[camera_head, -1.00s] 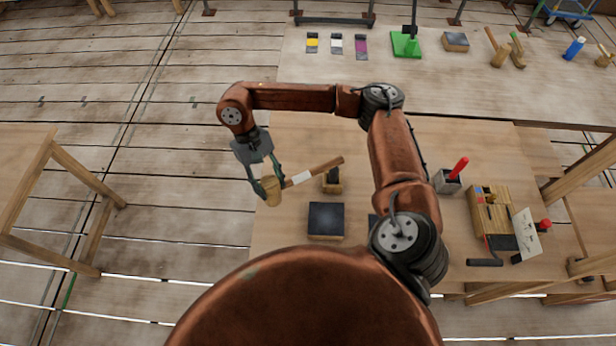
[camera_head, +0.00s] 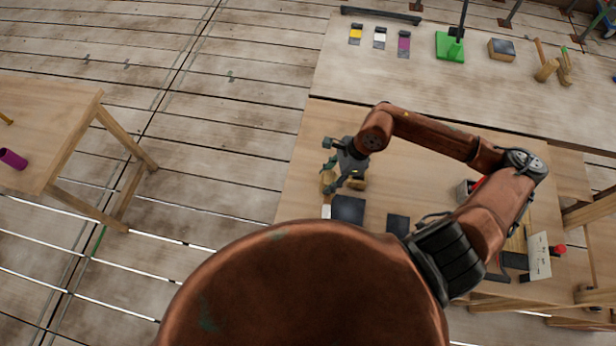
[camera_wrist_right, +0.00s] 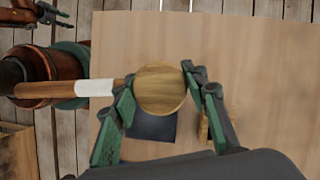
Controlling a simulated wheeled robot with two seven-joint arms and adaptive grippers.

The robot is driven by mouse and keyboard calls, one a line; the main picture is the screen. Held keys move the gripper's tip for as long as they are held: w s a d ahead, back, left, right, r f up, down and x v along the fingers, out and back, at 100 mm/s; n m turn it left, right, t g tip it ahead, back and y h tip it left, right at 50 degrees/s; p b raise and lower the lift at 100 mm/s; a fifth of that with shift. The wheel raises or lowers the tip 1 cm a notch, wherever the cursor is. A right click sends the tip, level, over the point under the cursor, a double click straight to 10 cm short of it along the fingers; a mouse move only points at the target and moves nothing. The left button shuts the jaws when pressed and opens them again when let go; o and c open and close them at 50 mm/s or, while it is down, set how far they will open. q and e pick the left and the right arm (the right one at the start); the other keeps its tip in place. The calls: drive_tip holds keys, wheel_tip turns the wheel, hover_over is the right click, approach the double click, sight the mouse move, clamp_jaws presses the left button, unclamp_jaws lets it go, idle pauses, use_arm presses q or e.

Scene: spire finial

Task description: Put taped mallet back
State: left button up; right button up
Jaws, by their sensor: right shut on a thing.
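The taped mallet has a round wooden head (camera_wrist_right: 160,90) and a brown handle with a white tape band (camera_wrist_right: 95,88). My right gripper (camera_wrist_right: 159,76) is shut on the mallet head, one finger on each side, with the handle pointing left in the wrist view. In the head view my right gripper (camera_head: 329,166) is over the left part of the near table. There the mallet head (camera_head: 326,183) is partly covered by the fingers, and the white tape (camera_head: 326,211) shows just below it. My left gripper (camera_wrist_right: 50,14) shows small at the wrist view's top left; its jaw state is unclear.
The near table (camera_head: 300,180) holds a dark square block (camera_head: 348,208), a second dark pad (camera_head: 398,224) and a small wooden block (camera_head: 358,183). The back table has a green stand (camera_head: 450,46) and two mallets (camera_head: 547,69). A side table (camera_head: 50,110) stands left.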

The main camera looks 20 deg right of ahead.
sight(332, 181)
drive_tip(key=shift+s+d+r+m+t, duration=0.15)
drive_tip(key=shift+s+r+m+t, duration=0.3)
drive_tip(key=shift+m, duration=0.55)
drive_tip(key=shift+s+d+r+m+t+h+p, duration=0.1)
drive_tip(key=shift+s+r+m+t+h+p, duration=0.15)
drive_tip(key=shift+m, duration=0.35)
drive_tip(key=shift+s+d+r+m+t+h+p, duration=0.15)
drive_tip(key=shift+r+m+p, duration=0.2)
drive_tip(key=shift+m, duration=0.25)
drive_tip(key=shift+s+r+m, duration=0.1)
drive_tip(key=shift+r+m, duration=0.1)
drive_tip(key=shift+m, duration=0.4)
drive_tip(key=shift+w+a+t, duration=0.1)
drive_tip(key=shift+w+t, duration=0.15)
drive_tip(key=shift+w, duration=0.05)
drive_tip(key=w+a+f+p, duration=0.2)
drive_tip(key=w+f+p, duration=0.3)
drive_tip(key=w+f, duration=0.8)
drive_tip(key=shift+w, duration=0.15)
